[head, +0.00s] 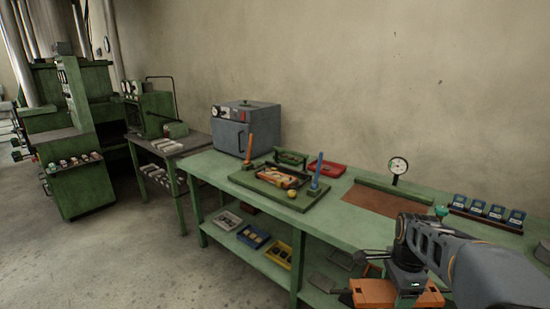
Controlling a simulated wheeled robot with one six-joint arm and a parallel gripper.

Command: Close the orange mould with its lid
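A low dark frame with orange inside (276,178) lies on a green board on the bench; it looks like the orange mould, but the view is too small to be certain. An upright orange piece (249,149) stands at the board's back left and a blue one (317,172) at its right. A flat red piece (325,168) lies behind the board; I cannot tell which piece is the lid. My gripper (398,294) is at the lower right, in front of the bench and away from the board.
The green bench (350,227) has clear room in front of the board. A grey oven (246,127) stands at the back left. A dial gauge (397,168) stands behind a brown plate (383,199). Several blue blocks (477,207) sit at the right. Trays (279,252) lie on the shelf.

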